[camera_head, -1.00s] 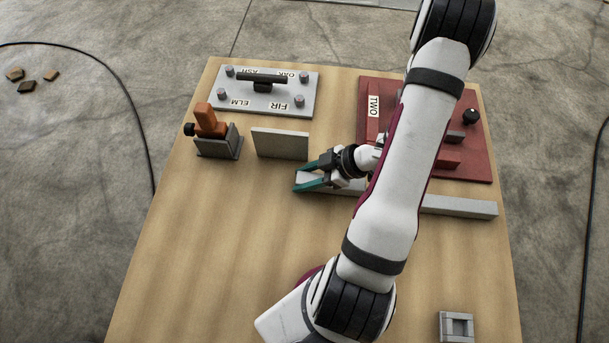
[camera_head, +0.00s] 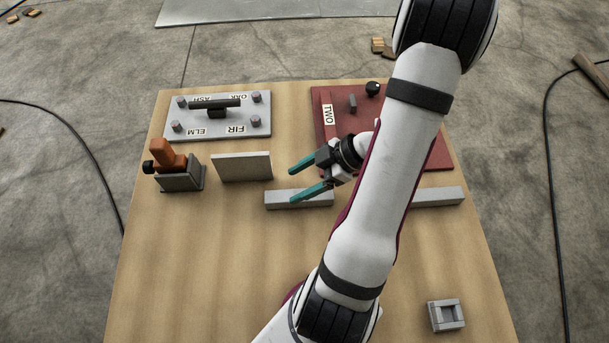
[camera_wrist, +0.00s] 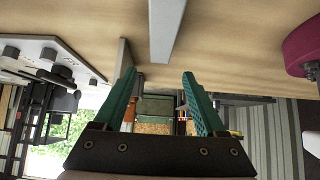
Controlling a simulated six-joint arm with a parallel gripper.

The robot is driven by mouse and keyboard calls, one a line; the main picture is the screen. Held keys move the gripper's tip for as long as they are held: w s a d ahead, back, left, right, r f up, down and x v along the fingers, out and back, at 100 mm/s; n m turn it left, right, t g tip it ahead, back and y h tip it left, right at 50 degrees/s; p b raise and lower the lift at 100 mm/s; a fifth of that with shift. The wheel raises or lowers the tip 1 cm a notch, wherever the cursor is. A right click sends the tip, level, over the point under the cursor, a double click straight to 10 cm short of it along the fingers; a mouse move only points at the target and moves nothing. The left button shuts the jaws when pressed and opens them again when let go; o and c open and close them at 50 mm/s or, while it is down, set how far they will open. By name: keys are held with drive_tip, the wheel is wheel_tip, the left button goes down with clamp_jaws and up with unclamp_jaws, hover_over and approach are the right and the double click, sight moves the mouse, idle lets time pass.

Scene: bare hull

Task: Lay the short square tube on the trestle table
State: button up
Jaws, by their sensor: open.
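The square tube, a grey square-sided bar (camera_head: 436,197), lies flat across the wooden trestle table (camera_head: 200,270). My arm hides its middle; its left end shows below my gripper. In the wrist view the tube (camera_wrist: 165,25) shows at the top, beyond the fingertips and outside the jaws. My gripper (camera_head: 292,184) has two teal fingers, spread apart with nothing between them. It hovers near the tube's left part, and looks clear of it. The fingers (camera_wrist: 160,78) also show open and empty in the wrist view.
A grey labelled plate with a handle (camera_head: 217,132), an orange-and-grey clamp-like block (camera_head: 178,175), an upright grey plate (camera_head: 242,167) and a red board (camera_head: 430,155) stand behind. A small grey square piece (camera_head: 446,316) lies front right. The table's front left is clear.

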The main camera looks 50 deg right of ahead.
drive_tip(key=v, duration=0.3)
drive_tip(key=w+d+r+m+t+h, duration=0.1)
drive_tip(key=w+d+r+m+h, duration=0.25)
drive_tip(key=w+d+h, duration=0.4)
drive_tip(key=w+a+r+m+g+h, duration=0.25)
drive_tip(key=r+m+h, duration=0.3)
drive_tip(key=r, duration=0.35)
drive_tip(key=s+a+m+g+y, duration=0.2)
drive_tip(key=s+a+y, duration=0.2)
drive_tip(key=s+a, duration=0.4)
drive_tip(key=s+a+m+g+y, duration=0.3)
drive_tip(key=s+a, duration=0.5)
drive_tip(key=a, duration=1.1)
drive_tip(key=shift+s+r+m+y, duration=0.2)
drive_tip(key=shift+s+m+y, duration=0.15)
drive_tip(key=shift+y, duration=0.35)
drive_tip(key=shift+a, duration=0.1)
